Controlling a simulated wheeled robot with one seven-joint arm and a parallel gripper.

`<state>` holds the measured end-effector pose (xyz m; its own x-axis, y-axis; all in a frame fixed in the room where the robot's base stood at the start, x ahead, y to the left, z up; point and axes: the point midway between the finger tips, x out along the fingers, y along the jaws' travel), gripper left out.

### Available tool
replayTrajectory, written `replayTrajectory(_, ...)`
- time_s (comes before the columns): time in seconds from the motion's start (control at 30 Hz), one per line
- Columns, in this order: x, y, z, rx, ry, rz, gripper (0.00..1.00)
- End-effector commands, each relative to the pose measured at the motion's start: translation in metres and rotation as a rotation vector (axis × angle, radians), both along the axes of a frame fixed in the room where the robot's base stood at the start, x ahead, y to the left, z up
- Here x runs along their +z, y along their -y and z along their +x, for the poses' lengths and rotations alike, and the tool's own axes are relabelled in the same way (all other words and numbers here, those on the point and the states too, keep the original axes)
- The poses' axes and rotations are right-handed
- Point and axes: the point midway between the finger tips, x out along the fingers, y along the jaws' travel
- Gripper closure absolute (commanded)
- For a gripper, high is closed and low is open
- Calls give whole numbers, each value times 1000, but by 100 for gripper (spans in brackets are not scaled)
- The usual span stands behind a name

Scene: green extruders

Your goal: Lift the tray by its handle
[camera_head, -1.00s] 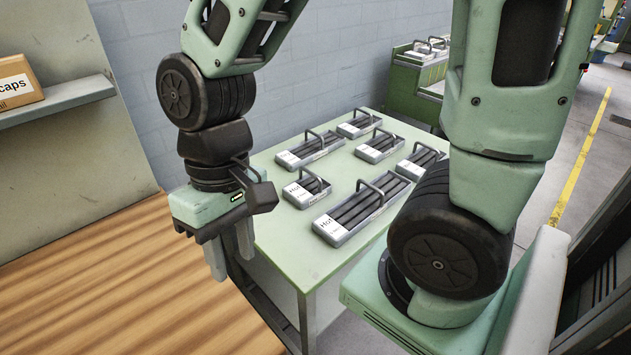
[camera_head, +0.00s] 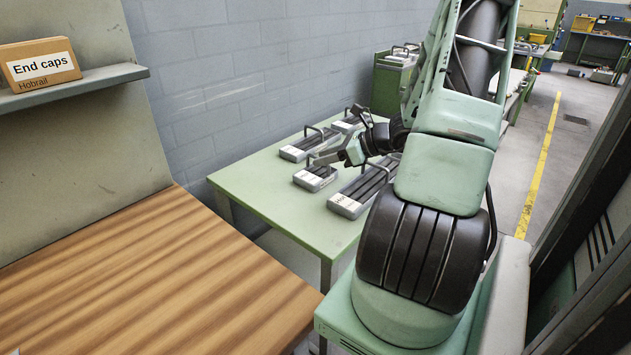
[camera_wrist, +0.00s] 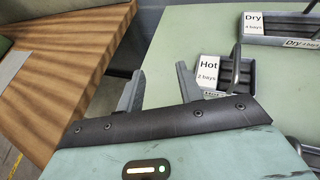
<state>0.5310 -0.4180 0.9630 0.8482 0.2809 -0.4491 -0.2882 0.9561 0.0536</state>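Several grey trays with dark bays, white label cards and bar handles stand on the green table (camera_head: 262,195). The small tray (camera_head: 315,180) reads "Hot 2 bays" in the wrist view, where its upright handle (camera_wrist: 236,66) is seen. My gripper (camera_wrist: 160,88) is open with nothing between its fingers. In the wrist view its fingers lie left of that small tray, the right finger closest to the label card. In the head view my gripper (camera_head: 327,158) is over the near trays, partly covering the small tray's handle.
A "Dry 4 bays" tray (camera_wrist: 290,27) lies beyond the small tray. A longer tray (camera_head: 350,206) stands to its right, partly behind my arm. A wooden surface (camera_head: 130,285) is at left, with an "End caps" box (camera_head: 40,66) on a shelf. The table's left part is bare.

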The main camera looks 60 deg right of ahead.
Motion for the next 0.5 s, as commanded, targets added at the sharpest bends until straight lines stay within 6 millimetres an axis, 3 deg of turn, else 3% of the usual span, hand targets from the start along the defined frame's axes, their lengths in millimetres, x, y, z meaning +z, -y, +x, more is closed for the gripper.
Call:
replayTrajectory(0.03,-10,27,-18,-112,12,41,64)
replayTrajectory(0.1,-17,54,-37,-229,29,84,64)
replayTrajectory(0.27,-25,88,-66,-386,55,141,64)
replayTrajectory(0.37,-29,95,-67,-415,63,152,64)
replayTrajectory(0.5,-37,95,-46,-414,63,155,64)
